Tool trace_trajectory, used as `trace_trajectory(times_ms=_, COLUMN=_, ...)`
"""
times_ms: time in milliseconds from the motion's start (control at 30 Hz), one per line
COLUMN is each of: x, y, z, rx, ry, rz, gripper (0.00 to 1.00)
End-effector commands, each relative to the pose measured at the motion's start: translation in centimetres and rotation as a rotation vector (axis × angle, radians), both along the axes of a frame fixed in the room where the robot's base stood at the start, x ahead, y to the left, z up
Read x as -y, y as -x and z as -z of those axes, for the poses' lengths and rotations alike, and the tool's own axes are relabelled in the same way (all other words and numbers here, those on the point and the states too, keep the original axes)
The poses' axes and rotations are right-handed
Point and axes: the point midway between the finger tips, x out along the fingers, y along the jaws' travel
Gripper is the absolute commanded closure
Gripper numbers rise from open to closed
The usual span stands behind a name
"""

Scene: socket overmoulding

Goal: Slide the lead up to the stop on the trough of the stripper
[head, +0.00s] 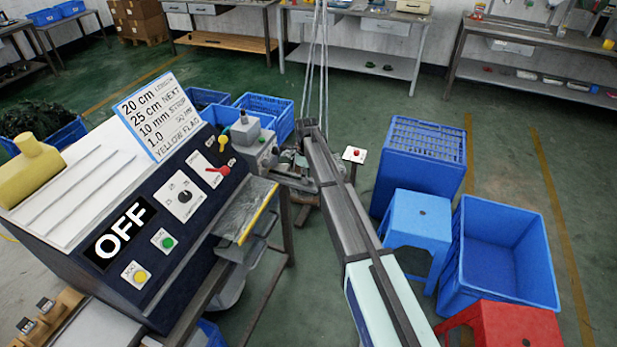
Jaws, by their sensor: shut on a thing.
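The lead itself is too thin and small to make out here. The trough and its stop cannot be told apart from the grey parts around my gripper, so the gap between lead and stop does not show.
The control bench (180,233) carries an OFF display (120,233), a dial and buttons. A yellow-edged tray (246,212) juts from its front. Blue crates (266,103) stand behind the stripper. A blue stool (424,232), large blue bin (508,250) and red stool (508,328) stand right.

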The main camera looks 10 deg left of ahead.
Motion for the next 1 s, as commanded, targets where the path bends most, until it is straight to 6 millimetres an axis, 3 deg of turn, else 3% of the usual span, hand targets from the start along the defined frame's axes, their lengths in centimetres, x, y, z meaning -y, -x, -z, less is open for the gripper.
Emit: trace_trajectory(times_ms=1000, x=-3.1, y=-0.9, z=0.0, rx=0.0, ry=0.0, rz=0.0, gripper=1.0)
